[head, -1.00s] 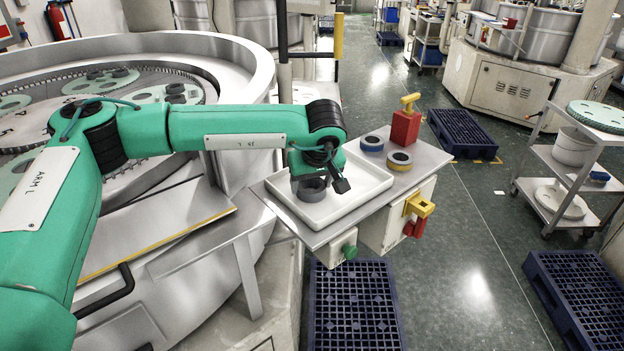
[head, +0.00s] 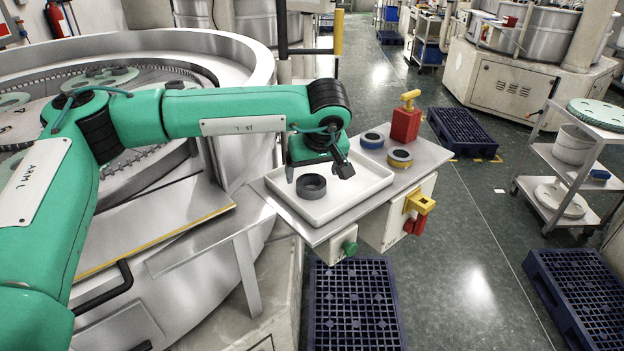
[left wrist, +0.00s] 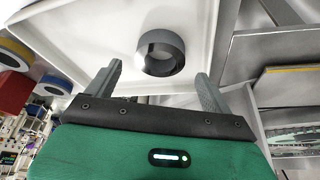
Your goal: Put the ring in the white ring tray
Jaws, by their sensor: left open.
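A dark grey ring (head: 311,186) lies flat in the white ring tray (head: 340,207), towards its left side. In the left wrist view the ring (left wrist: 161,53) sits on the white tray floor (left wrist: 110,25), beyond the fingertips. My left gripper (head: 318,172) is open and empty, above the tray and just above and behind the ring. In the left wrist view its two fingers (left wrist: 160,80) are spread wide, with the ring between their lines and apart from both. My right gripper is not in view.
Two more rings, one blue-edged (head: 372,140) and one yellow-edged (head: 400,158), lie on the metal stand right of the tray. A red block with a yellow handle (head: 406,122) stands behind them. The large round lapping machine (head: 235,85) fills the left. Blue pallets (head: 355,305) lie on the floor.

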